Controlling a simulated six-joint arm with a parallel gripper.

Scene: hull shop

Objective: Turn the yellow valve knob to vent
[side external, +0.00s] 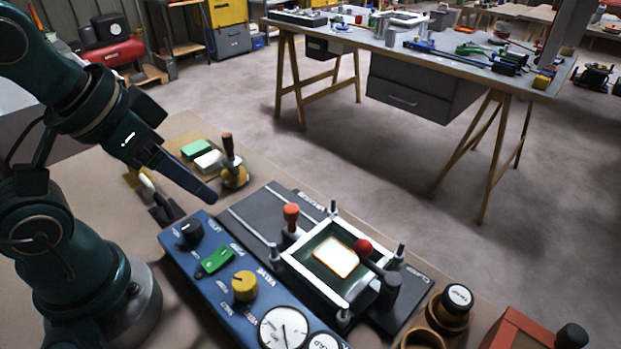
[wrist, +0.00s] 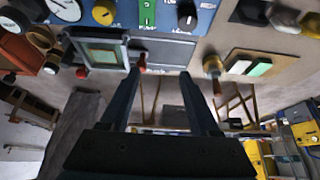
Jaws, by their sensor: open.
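The yellow valve knob (side external: 244,286) sits on the blue control panel (side external: 183,262), between a green switch (side external: 216,259) and a round white gauge (side external: 283,328). The lettering around it is too small to read surely, and I cannot tell which mark the knob points to. The knob also shows at the top of the wrist view (wrist: 103,12), left of the green switch (wrist: 147,12). My gripper (side external: 212,194) is above the far end of the panel, near the black knob (side external: 190,232), apart from the yellow knob. In the wrist view its two fingers (wrist: 157,72) are spread, with nothing held.
A clamping frame (side external: 330,262) with orange- and red-topped handles stands beside the panel. A wooden-handled tool (side external: 232,170) stands upright near my gripper, by green and white blocks (side external: 196,148). Stamp-like round pots (side external: 450,308) sit at the right. A workbench (side external: 400,45) stands behind.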

